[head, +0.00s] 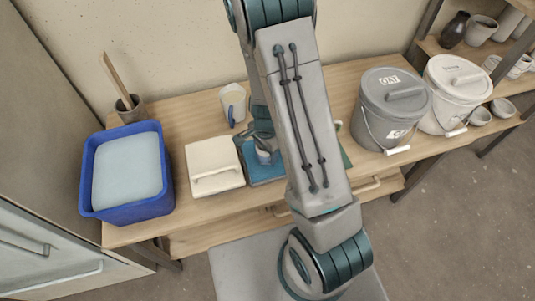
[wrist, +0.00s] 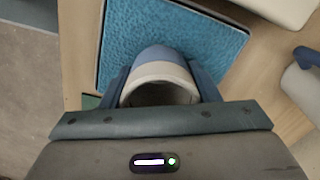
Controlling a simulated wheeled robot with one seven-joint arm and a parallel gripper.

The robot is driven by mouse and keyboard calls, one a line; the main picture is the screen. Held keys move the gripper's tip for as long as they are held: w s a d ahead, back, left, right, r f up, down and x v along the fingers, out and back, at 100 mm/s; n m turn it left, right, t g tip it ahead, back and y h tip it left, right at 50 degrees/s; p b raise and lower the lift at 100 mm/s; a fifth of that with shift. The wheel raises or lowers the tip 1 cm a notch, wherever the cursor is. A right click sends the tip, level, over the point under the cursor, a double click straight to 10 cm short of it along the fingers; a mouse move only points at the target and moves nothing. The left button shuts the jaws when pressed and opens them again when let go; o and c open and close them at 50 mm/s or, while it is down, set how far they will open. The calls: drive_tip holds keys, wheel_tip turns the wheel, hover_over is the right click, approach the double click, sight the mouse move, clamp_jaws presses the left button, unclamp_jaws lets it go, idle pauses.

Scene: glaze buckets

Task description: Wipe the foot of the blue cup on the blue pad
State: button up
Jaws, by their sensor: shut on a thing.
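The blue cup, blue with a cream band, is in my gripper (wrist: 161,84), which is shut on it with a finger on each side. In the wrist view the cup (wrist: 160,70) shows its dark opening towards me; its foot is hidden. The blue pad (wrist: 175,25) lies beyond the cup, which overlaps its near edge in the picture. In the head view the cup (head: 265,157) is over the blue pad (head: 262,176), partly covered by my gripper and arm. I cannot tell whether the foot touches the pad.
A cream lidded box (head: 213,160) is just left of the pad, with a blue tub (head: 165,190) further left. A jug (head: 233,105) stands behind. A grey bucket (head: 390,120) and a white bucket (head: 455,95) stand right. Bare table shows between the jug and the brush pot (head: 130,108).

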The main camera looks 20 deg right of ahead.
drive_tip(key=shift+w+p, duration=0.4)
drive_tip(key=shift+w, duration=1.75)
drive_tip(key=shift+r, duration=0.15)
wheel_tip(320, 180, up, 7)
drive_tip(key=p, duration=0.5)
drive_tip(key=shift+p, duration=0.35)
